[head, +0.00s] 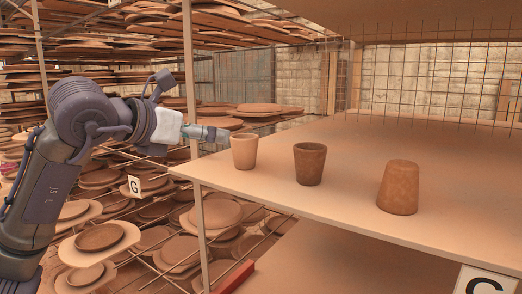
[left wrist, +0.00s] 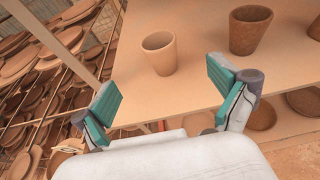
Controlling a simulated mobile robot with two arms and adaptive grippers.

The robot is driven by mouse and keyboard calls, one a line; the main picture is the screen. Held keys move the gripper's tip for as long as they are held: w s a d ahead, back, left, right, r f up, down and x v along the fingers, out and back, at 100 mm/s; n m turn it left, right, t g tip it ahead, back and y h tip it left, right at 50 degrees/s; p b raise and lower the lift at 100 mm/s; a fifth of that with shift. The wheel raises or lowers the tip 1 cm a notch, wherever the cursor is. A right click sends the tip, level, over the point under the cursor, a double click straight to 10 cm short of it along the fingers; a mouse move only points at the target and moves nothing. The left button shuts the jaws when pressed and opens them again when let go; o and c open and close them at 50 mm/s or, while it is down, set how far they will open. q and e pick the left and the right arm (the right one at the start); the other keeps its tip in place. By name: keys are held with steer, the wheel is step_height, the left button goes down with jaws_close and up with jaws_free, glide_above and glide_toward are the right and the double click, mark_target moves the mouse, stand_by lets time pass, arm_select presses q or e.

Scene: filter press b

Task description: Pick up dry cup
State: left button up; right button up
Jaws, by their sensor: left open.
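Three clay cups stand on the shelf board (head: 330,190). The palest, dry-looking cup (head: 244,151) is upright near the left end; it also shows in the left wrist view (left wrist: 159,54). A darker brown cup (head: 308,164) stands upright to its right and shows in the left wrist view (left wrist: 249,30). A third cup (head: 399,187) is upside down farther right. My left gripper (head: 222,135) reaches in from the left, close beside the pale cup. In the left wrist view its teal fingers (left wrist: 164,89) are spread and empty, with the pale cup ahead between them, not touched.
A metal shelf post (head: 190,80) rises just left of the board. Racks of flat clay plates (head: 100,180) fill the left side. A wire grid (head: 440,80) stands behind the board. The board is clear between and behind the cups.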

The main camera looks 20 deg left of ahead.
arm_select(q)
steer(key=p, duration=0.3)
glide_toward(244, 137)
steer(key=shift+w+d+f, duration=0.15)
steer(key=shift+d+f, duration=0.05)
steer(key=shift+d, duration=0.3)
steer(key=shift+w+d+f, duration=0.1)
steer(key=shift+d+f, duration=0.1)
steer(key=shift+d, duration=0.35)
steer(key=p+x, duration=0.2)
steer(key=x, duration=0.1)
steer(key=shift+w+r, duration=0.2)
steer(key=shift+r, duration=0.1)
steer(key=shift+p+x, duration=0.85)
steer(key=shift+x, duration=0.4)
steer(key=shift+w+d+f, duration=0.2)
steer(key=shift+w+f, duration=0.15)
steer(key=shift+s, duration=0.1)
steer(key=shift+c, duration=0.2)
steer(key=shift+a, duration=0.1)
steer(key=shift+c, duration=1.2)
steer(key=c, duration=1)
arm_select(e)
step_height(244, 137, up, 7)
steer(key=s, duration=0.1)
steer(key=shift+s+f, duration=0.15)
steer(key=shift+s, duration=0.2)
